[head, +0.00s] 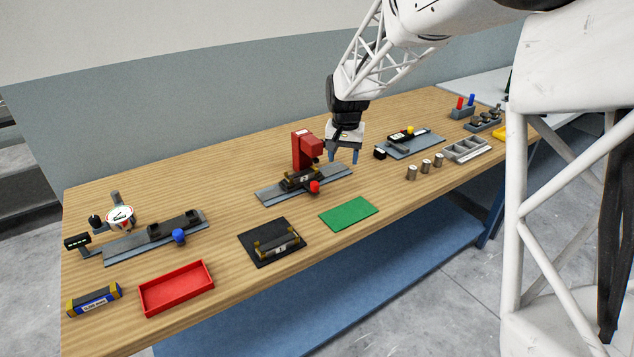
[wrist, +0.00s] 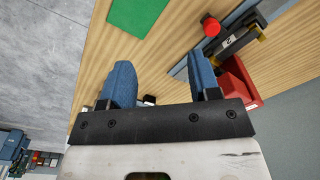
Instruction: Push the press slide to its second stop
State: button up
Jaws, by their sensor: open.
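The red press (head: 303,150) stands on a long grey rail plate (head: 270,194) in the middle of the table. A dark slide (head: 296,184) with a part on it sits on this rail under the press head. Its red knob (head: 314,187) sticks out at the front. In the wrist view the red knob (wrist: 210,26), the slide (wrist: 236,38) and the press (wrist: 235,85) show at the upper right. My gripper (head: 343,156) is open and empty, above the table just right of the press and apart from the knob. Its blue fingers (wrist: 158,65) straddle bare wood. Stop marks are too small to tell.
A green mat (head: 348,213) and a black fixture plate (head: 258,254) lie in front. A blue-knobbed rail (head: 125,250) and red tray (head: 150,297) are at left. A grey plate (head: 425,148) with a yellow knob and several metal cylinders (head: 426,166) are at right.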

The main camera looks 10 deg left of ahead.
send_over(315, 183)
notch_tip(315, 183, down, 8)
jog(key=shift+r, duration=0.15)
jog(key=shift+f, duration=3.9)
jog(key=shift+w, duration=0.1)
grip_shut()
